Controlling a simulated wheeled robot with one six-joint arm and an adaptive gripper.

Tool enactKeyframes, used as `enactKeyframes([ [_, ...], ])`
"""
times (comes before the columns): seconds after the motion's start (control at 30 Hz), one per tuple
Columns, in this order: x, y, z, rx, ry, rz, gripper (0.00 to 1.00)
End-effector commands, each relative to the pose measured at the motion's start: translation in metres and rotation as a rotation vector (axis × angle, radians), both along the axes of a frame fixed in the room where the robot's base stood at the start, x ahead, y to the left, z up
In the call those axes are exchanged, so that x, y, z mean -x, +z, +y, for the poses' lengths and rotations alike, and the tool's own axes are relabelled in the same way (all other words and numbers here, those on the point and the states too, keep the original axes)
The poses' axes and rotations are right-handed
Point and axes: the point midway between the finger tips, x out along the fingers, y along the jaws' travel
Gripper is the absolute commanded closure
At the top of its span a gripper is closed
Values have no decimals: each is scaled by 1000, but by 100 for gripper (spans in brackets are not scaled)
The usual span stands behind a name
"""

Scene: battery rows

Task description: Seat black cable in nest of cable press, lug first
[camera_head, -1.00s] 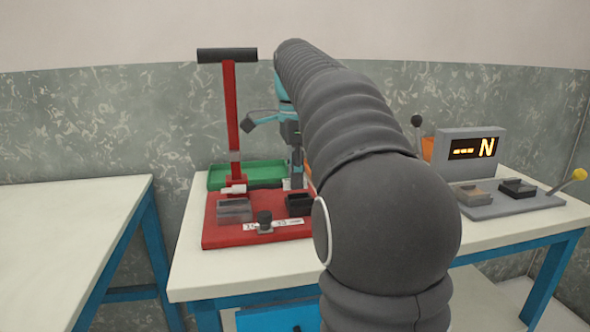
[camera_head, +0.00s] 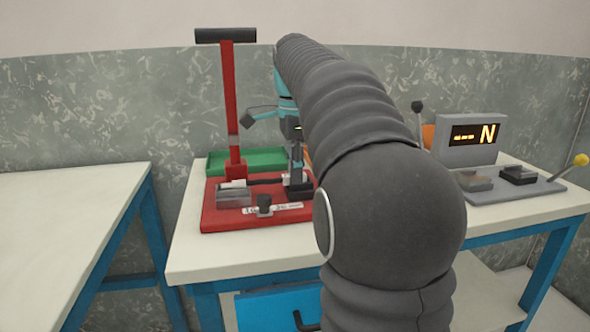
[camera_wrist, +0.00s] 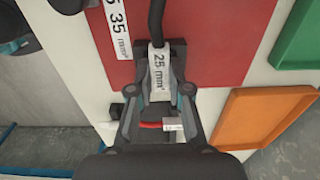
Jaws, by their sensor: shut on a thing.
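My gripper (camera_head: 297,182) is shut on the black cable (camera_head: 265,181) at its white tag. The tag, marked 25 mm² (camera_wrist: 160,70), lies between the fingers in the wrist view. The cable runs left from my gripper to a pale end (camera_head: 232,184) just behind and above the grey block (camera_head: 234,198) of the red cable press (camera_head: 222,221). I cannot tell whether that end touches the block. My gripper is low over the press's dark block (camera_head: 300,193) and partly hides it. The lug's seating is not clear to see.
The press's red lever (camera_head: 230,95) stands upright at the left. A black knob (camera_head: 264,203) stands at the front. A green tray (camera_head: 218,160) lies behind, and an orange tray (camera_wrist: 262,112) shows in the wrist view. A tester with a display (camera_head: 472,138) stands right.

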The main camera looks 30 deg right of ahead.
Motion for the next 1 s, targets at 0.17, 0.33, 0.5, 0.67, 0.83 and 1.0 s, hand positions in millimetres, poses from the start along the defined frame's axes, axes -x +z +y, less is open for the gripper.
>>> enactKeyframes([
  [0.17, 0, -12, 0, -9, 0, 28, 57],
  [0.33, 0, -12, 0, -8, 0, 25, 53],
  [0.5, 0, -9, 0, -6, 0, 19, 53],
  [0.67, 0, -8, 0, -6, 0, 17, 53],
  [0.83, 0, -7, 0, -5, 0, 16, 53],
  [1.0, 0, 0, 0, -4, 0, 13, 53],
])
